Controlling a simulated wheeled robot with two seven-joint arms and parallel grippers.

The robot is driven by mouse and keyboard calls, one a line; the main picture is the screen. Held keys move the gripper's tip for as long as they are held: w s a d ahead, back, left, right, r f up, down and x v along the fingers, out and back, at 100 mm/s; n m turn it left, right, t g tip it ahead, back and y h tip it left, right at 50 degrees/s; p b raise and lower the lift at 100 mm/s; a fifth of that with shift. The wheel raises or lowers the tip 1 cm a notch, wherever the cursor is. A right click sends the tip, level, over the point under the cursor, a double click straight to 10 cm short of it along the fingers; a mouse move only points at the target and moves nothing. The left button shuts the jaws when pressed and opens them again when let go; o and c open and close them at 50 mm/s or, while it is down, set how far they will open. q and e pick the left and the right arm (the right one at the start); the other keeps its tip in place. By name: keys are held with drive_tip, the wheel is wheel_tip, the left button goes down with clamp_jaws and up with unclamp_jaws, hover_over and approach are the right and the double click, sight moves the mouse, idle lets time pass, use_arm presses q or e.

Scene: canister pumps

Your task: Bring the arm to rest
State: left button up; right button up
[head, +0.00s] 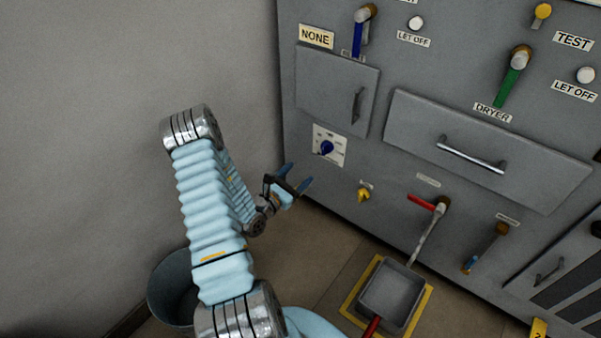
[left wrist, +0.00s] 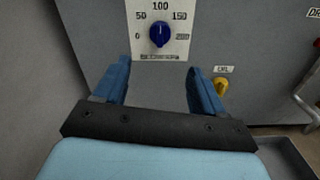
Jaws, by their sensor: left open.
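My left arm comes in from the left, bent, with light blue ribbed sleeves and metal joints. Its gripper (head: 296,178) is open and empty in front of the grey cabinet, a little below and left of the blue dial (head: 327,147). In the left wrist view the two blue fingers (left wrist: 158,82) stand apart with nothing between them. The dial (left wrist: 159,34) on its white scale plate shows just beyond and above the fingertips, apart from them. Its pointer is up, near 100. My right gripper is not in view.
The cabinet (head: 330,85) carries a drawer (head: 420,120), a yellow knob (head: 364,194), a red-handled tap (head: 425,203) and several levers. A grey tray (head: 368,296) stands on a yellow-marked floor patch below. A bucket (head: 165,290) is behind my arm. A bare wall (head: 100,100) is at left.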

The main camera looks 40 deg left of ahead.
use_arm(q)
drive_tip(key=s+d+f+m+g+h, duration=0.2)
drive_tip(key=d+m+g+h, duration=0.15)
drive_tip(key=d, duration=0.55)
drive_tip(key=s+d+f+m+g+h, duration=0.1)
drive_tip(key=d+f+m+g+h, duration=0.25)
drive_tip(key=d, duration=0.65)
drive_tip(key=s+d+f+m+g+h, duration=0.1)
drive_tip(key=s+d+m+g+h, duration=0.2)
drive_tip(key=d+h, duration=0.45)
drive_tip(key=s+d+f+m+g+y, duration=0.55)
drive_tip(key=s+d+m+g, duration=0.25)
drive_tip(key=s+m+g, duration=0.45)
drive_tip(key=w+d+m+t+y, duration=0.1)
drive_tip(key=m, duration=0.2)
drive_tip(key=w+f+m+t+y, duration=0.1)
drive_tip(key=m+t, duration=0.1)
drive_tip(key=m, duration=0.2)
drive_tip(key=w+d+m+t+y, duration=0.1)
drive_tip(key=w+m+t, duration=0.1)
drive_tip(key=m, duration=0.2)
drive_tip(key=shift+d+f, duration=0.35)
drive_tip(key=shift+f, duration=0.05)
